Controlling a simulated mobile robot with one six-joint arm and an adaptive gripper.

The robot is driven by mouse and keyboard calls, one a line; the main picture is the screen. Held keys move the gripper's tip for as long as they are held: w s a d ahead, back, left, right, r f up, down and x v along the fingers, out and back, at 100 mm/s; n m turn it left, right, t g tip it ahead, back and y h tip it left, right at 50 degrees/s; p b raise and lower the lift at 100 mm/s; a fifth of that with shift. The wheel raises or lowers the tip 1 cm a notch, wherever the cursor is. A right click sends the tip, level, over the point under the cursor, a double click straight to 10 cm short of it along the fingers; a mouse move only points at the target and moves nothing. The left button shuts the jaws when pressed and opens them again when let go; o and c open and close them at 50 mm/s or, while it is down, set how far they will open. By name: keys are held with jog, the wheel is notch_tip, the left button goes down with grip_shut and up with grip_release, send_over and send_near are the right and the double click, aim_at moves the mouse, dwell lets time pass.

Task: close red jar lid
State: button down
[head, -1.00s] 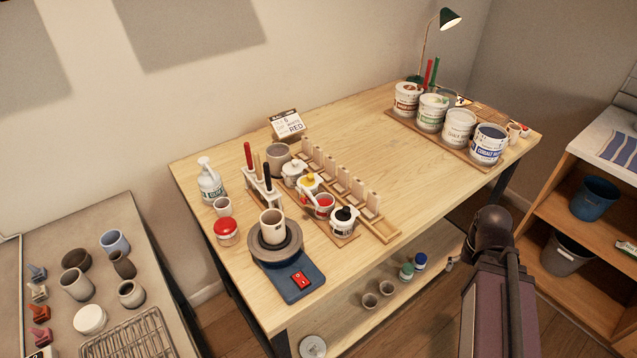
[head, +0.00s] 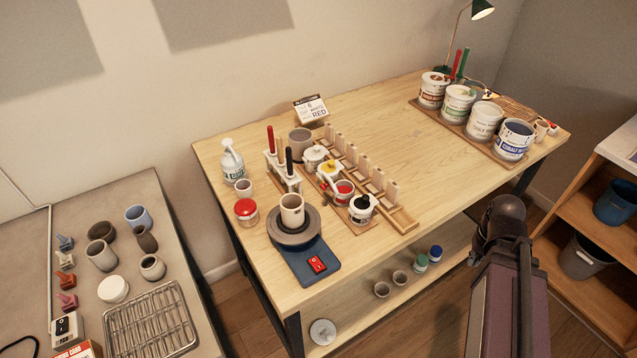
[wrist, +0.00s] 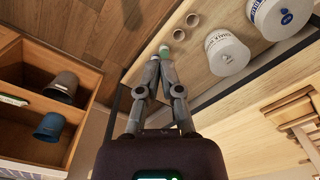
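A small jar with red inside (head: 343,191) stands with its top open in the row of jars on the worktable in the head view. A pale, red-marked part by its left rim may be its lid, but it is too small to tell. The head view shows my arm but not the fingers.
Large glaze buckets (head: 483,121) stand at the right. The table middle (head: 420,165) is clear.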

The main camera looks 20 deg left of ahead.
jog(key=w+a+r+n+p, duration=0.1)
jog(key=a+r+n+p, duration=0.2)
jog(key=a+n, duration=0.35)
jog(key=w+a+r+n+p, duration=0.1)
jog(key=a+r+n+p, duration=0.25)
jog(key=a, duration=0.55)
jog(key=w+a+r+n+p, duration=0.1)
jog(key=a+r+n+p, duration=0.3)
jog(key=a, duration=0.4)
jog(key=s+a+r+n+p, duration=0.2)
jog(key=a+n, duration=0.2)
jog(key=a, duration=0.3)
jog(key=s+a+r+n+p, duration=0.2)
jog(key=a+r+n, duration=0.1)
jog(key=a+n, duration=0.2)
jog(key=s+a+r+n+p, duration=0.2)
jog(key=a+n+p, duration=0.1)
jog(key=a, duration=0.6)
jog(key=shift+s+r+n+g+y, duration=0.3)
jog(key=shift+s+n+y, duration=0.1)
jog(key=shift+n, duration=0.3)
jog(key=shift+f, duration=0.15)
